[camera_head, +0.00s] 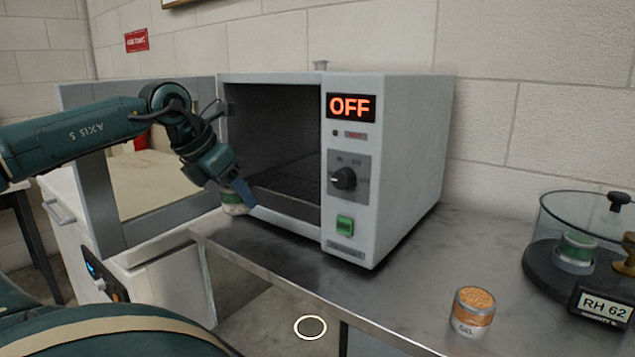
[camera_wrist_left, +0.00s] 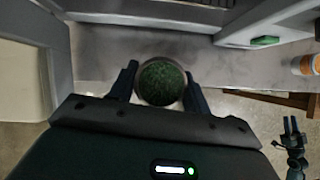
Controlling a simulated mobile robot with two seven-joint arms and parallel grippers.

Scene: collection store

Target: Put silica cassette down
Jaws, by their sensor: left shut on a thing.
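My left gripper (camera_head: 240,192) is shut on a silica cassette (camera_head: 233,207), a small round pale can with green beads. In the left wrist view the green bead top (camera_wrist_left: 160,82) sits between the two fingers. The cassette is just in front of the oven's left front corner, at the counter's edge; whether it touches the counter I cannot tell. A second cassette (camera_head: 472,312), with orange beads and a label, stands upright on the counter at the front right. My right gripper (camera_wrist_left: 292,135) seems to show small at the lower right of the wrist view, its jaws unclear.
The grey oven (camera_head: 400,170) reads OFF; its door (camera_head: 100,210) hangs open to the left and its dark chamber shows a rack. A glass-walled chamber (camera_head: 548,215) with an RH 62 sign (camera_head: 603,306) and a green-topped can is at the right. The counter (camera_head: 390,285) between is clear.

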